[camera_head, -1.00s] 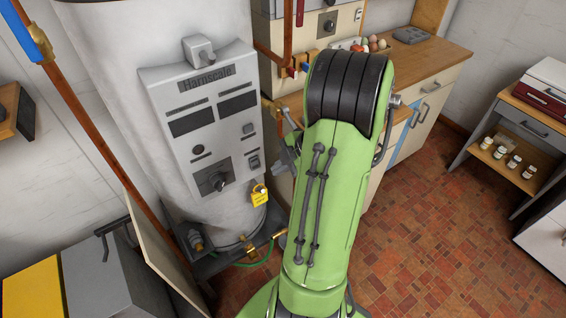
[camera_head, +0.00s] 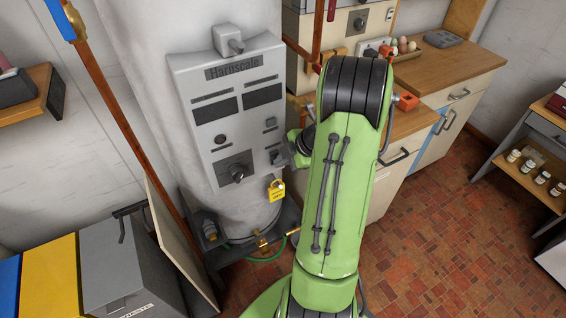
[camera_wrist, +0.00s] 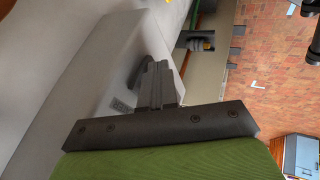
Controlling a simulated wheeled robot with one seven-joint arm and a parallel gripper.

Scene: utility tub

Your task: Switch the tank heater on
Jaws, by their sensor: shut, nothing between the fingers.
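The tank heater is a pale upright cylinder (camera_head: 140,60) with a grey control panel (camera_head: 180,75) marked "Harnscale". The panel carries two dark display windows, a round indicator, a rotary knob (camera_head: 237,173) on a dark plate, and small switches at its right side, including one (camera_head: 275,157) low at the right edge. My gripper (camera_head: 285,158) is at the panel's lower right edge, partly hidden by my arm. In the wrist view its fingers (camera_wrist: 157,82) are shut and empty, close to the panel; contact cannot be told.
Copper pipes (camera_head: 109,95) run beside the tank. Grey and yellow bins (camera_head: 50,275) stand at lower left, with a leaning board (camera_head: 178,245). A wooden counter (camera_head: 455,70) lies behind my arm. Tiled floor (camera_head: 430,230) is free at the right.

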